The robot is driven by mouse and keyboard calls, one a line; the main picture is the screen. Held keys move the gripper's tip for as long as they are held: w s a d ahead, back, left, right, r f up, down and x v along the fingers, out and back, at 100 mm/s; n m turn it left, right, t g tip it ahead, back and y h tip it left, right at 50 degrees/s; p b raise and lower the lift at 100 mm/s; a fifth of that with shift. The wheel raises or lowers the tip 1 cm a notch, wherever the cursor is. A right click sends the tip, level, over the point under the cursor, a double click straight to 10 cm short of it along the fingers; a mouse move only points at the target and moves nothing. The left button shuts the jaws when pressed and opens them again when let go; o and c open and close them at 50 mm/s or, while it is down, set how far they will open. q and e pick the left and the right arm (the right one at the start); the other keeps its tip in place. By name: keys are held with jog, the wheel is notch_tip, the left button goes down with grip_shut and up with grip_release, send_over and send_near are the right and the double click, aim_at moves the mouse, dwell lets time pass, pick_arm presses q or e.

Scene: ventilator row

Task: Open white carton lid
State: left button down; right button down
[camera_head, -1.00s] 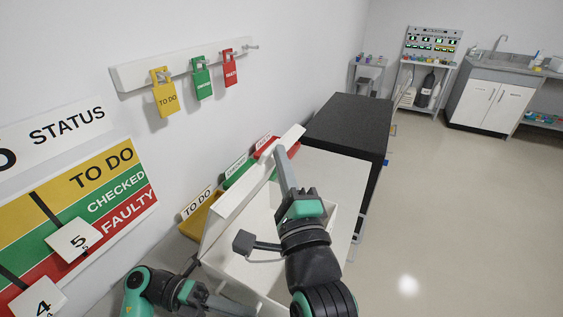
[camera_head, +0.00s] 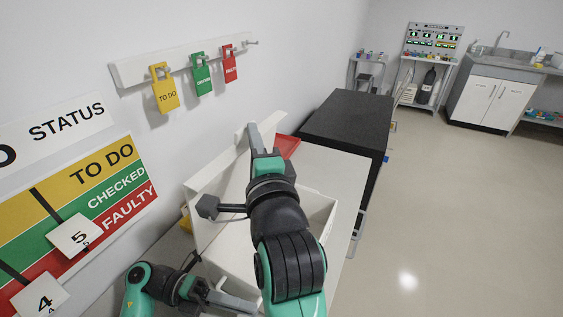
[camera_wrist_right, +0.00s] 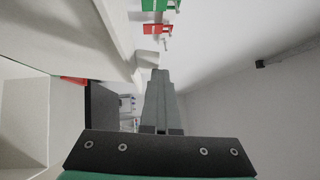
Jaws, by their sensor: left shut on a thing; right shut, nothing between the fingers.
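The white carton (camera_head: 322,214) stands on the white table, and part of its inside shows. Its white lid (camera_head: 209,177) is raised on the wall side, leaning toward the wall. My right gripper (camera_head: 252,130) is shut and empty against the far part of the lid, its arm crossing over the carton. In the right wrist view its closed fingers (camera_wrist_right: 160,85) point past the white lid edge (camera_wrist_right: 118,45). My left gripper (camera_head: 245,303) is low at the carton's near end, shut on the carton; the exact contact is hard to see.
A red tray (camera_head: 287,146) and a mostly hidden yellow tray (camera_head: 186,222) lie along the wall. A black-topped unit (camera_head: 345,122) stands beyond the carton. Padlocks (camera_head: 164,92) hang on a wall rail above. The floor to the right is clear.

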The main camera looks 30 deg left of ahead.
jog(key=n+g+h, duration=0.1)
jog(key=n, duration=0.1)
send_over(237, 164)
jog(key=shift+w+a+f, duration=0.3)
jog(key=shift+w+a, duration=0.05)
jog(key=shift+w, duration=0.05)
pick_arm(q)
jog(key=shift+f, duration=0.1)
pick_arm(e)
jog(key=shift+s+a+r, duration=0.1)
jog(key=shift+a+r, duration=0.05)
jog(key=shift+a, duration=0.45)
jog(key=shift+a+r, duration=0.15)
jog(key=shift+a, duration=0.4)
jog(key=shift+r, duration=0.1)
jog(key=s+d+f+m+t+y, duration=0.1)
jog(key=d+f+m, duration=0.1)
jog(key=d, duration=0.6)
jog(key=d+f+m+t, duration=0.2)
jog(key=d+f, duration=0.1)
jog(key=d, duration=0.6)
jog(key=v, duration=1)
